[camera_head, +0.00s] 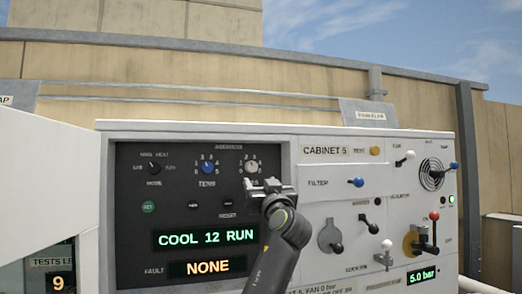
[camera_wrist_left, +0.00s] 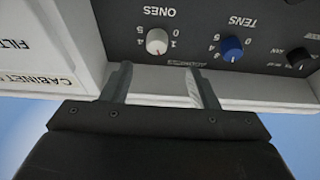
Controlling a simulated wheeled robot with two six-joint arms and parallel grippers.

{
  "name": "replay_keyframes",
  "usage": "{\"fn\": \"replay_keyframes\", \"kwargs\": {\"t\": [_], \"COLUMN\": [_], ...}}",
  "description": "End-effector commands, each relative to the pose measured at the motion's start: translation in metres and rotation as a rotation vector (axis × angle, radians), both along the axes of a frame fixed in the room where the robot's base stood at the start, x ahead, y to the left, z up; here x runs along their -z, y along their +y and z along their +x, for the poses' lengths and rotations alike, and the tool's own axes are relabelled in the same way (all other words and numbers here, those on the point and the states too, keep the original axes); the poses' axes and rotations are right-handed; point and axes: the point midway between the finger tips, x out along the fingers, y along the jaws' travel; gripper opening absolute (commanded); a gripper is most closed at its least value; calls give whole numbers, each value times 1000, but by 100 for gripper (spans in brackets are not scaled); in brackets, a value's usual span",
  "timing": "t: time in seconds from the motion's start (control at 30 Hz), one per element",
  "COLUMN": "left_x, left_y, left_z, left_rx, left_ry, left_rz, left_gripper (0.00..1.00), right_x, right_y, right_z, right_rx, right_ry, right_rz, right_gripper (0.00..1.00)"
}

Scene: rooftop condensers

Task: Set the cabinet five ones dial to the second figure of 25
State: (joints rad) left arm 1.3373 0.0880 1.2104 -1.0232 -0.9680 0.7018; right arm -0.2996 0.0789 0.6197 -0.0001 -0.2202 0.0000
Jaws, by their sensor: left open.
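The ones dial is a white knob (camera_head: 251,167) at the upper right of the dark panel (camera_head: 130,240) on cabinet five; its pointer setting is too small to read. In the left wrist view, which is upside down, the ones dial (camera_wrist_left: 157,40) sits beyond and roughly between the fingers, under the word ONES. My left gripper (camera_head: 266,186) is open and empty just below the dial, covering its label. The left wrist view shows the two fingertips (camera_wrist_left: 160,72) apart and clear of the knob. The blue tens dial (camera_head: 208,167) is to its left. My right gripper is not in view.
Displays read COOL 12 RUN (camera_head: 206,238) and NONE (camera_head: 208,267). A black mode knob (camera_head: 154,167) and a green button (camera_head: 148,207) are at the left. A white door (camera_head: 40,185) stands at left.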

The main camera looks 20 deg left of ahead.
Motion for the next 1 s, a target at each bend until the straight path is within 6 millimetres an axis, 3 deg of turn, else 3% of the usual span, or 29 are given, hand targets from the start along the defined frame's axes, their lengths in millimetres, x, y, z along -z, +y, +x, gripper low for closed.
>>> {"fn": "replay_keyframes", "kwargs": {"t": [0.1, 0.43, 0.97, 1.0], "left_x": [-16, -33, -43, -43], "left_y": [15, 40, 48, 48], "left_z": [19, 57, 64, 64], "left_rx": [-3, 1, 3, 3], "left_ry": [2, 4, -15, -15], "left_rz": [2, 2, 4, 5], "left_gripper": [54, 54, 54, 49], "right_x": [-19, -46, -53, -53], "right_y": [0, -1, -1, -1], "right_z": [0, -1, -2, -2], "right_rx": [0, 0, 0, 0], "right_ry": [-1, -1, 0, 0], "right_rz": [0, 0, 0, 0], "right_gripper": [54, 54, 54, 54]}}
